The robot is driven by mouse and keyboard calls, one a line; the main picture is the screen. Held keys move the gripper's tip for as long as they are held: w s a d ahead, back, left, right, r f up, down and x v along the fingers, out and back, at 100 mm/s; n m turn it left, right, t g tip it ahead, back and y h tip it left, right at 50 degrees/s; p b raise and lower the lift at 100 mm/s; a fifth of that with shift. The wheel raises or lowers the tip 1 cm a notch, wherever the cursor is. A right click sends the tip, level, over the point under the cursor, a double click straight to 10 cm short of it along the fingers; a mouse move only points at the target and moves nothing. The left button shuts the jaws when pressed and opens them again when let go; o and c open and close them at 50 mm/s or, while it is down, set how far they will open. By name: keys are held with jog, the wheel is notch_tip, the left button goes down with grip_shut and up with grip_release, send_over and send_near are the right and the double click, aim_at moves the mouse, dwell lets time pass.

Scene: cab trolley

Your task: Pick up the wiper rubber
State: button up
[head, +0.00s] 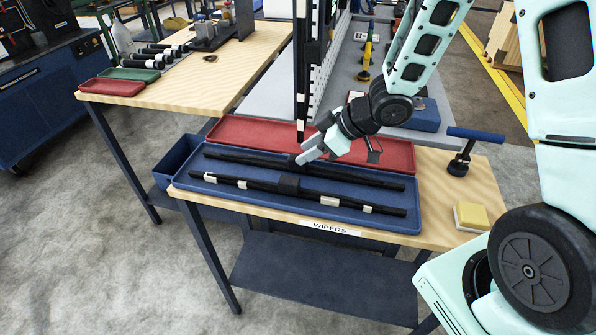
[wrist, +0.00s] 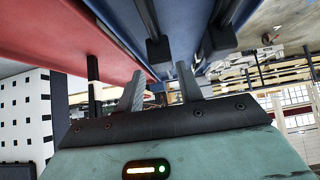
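Two long black wiper strips lie side by side in a blue tray (head: 270,212). The back strip (head: 240,160) is plain with a dark block at its middle; the front strip (head: 225,181) has white patches. A third dark strip (head: 301,75) with white patches stands upright against the pegboard. I cannot tell for certain which is the wiper rubber. My gripper (head: 308,146) is over the back strip's middle block, close to the upright strip's lower end. In the wrist view, the fingers (wrist: 160,92) are apart with nothing gripped; a dark block (wrist: 159,52) shows beyond them.
A red tray (head: 395,153) lies behind the blue one. A blue-handled tool (head: 474,134) and a yellow block (head: 470,216) are on the right of the bench. A white pegboard (head: 327,55) rises behind. A blue bin (head: 172,160) is at the left.

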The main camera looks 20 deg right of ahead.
aim_at(293, 162)
jog(key=shift+s+x, duration=0.2)
jog(key=shift+x, duration=2.8)
grip_shut()
